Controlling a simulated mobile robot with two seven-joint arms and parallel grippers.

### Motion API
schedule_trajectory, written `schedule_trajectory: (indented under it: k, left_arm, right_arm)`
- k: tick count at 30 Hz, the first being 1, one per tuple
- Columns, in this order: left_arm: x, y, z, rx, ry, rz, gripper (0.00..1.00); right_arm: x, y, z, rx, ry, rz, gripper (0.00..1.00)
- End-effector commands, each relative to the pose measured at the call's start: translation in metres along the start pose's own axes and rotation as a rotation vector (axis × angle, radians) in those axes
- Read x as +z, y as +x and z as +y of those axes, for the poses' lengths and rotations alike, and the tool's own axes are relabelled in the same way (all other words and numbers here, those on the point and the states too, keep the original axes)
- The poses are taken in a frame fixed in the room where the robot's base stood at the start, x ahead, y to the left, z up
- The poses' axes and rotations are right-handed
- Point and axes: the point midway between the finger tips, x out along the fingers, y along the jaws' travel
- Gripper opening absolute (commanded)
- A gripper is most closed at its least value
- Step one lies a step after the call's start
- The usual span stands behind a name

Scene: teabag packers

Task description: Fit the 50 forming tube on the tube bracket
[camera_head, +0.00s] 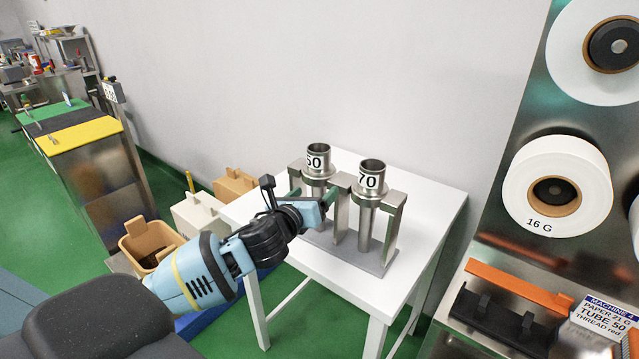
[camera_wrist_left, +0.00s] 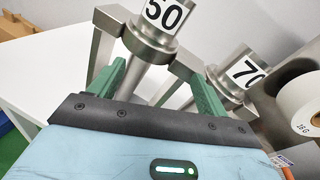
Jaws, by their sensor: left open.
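The 50 forming tube (camera_head: 317,160) is a steel tube with a collar. It stands upright in the left place of a metal stand on a small white table; it also shows in the wrist view (camera_wrist_left: 160,22). My left gripper (camera_head: 313,194) is open at the tube. In the wrist view its green fingers (camera_wrist_left: 160,80) reach up on either side below the collar, with the tube's lower part between them. Whether they touch it I cannot tell. I cannot make out a separate tube bracket. My right gripper is out of view.
The 70 forming tube (camera_head: 371,177) stands close to the right in the same stand (camera_head: 392,206). The white table (camera_head: 436,205) is bare around it. A machine panel with paper rolls (camera_head: 557,189) and a card reading tube 50 (camera_head: 606,317) is at the right.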

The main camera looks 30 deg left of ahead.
Motion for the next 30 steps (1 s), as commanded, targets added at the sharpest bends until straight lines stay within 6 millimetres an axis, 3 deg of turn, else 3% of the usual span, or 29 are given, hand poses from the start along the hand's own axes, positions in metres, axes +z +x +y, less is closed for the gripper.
schedule_trajectory:
  k: [1, 3, 7, 14, 22, 30]
  left_arm:
    - [0.022, 0.004, 0.001, 0.009, 0.078, -0.038, 0.77]
    - [0.043, 0.009, 0.002, 0.016, 0.168, -0.077, 0.77]
    - [0.065, 0.012, 0.003, 0.028, 0.266, -0.116, 0.77]
    - [0.07, 0.015, 0.003, 0.031, 0.288, -0.125, 0.77]
    - [0.072, 0.036, 0.004, 0.031, 0.285, -0.124, 0.77]
    - [0.071, 0.045, 0.004, 0.031, 0.283, -0.123, 0.77]
  right_arm:
    - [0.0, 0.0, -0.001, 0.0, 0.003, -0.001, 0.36]
    - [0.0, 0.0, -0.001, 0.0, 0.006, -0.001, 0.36]
    - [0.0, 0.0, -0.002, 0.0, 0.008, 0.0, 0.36]
    - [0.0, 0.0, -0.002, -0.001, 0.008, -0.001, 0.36]
    - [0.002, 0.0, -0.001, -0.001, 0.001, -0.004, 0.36]
    - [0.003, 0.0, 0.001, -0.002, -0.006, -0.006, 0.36]
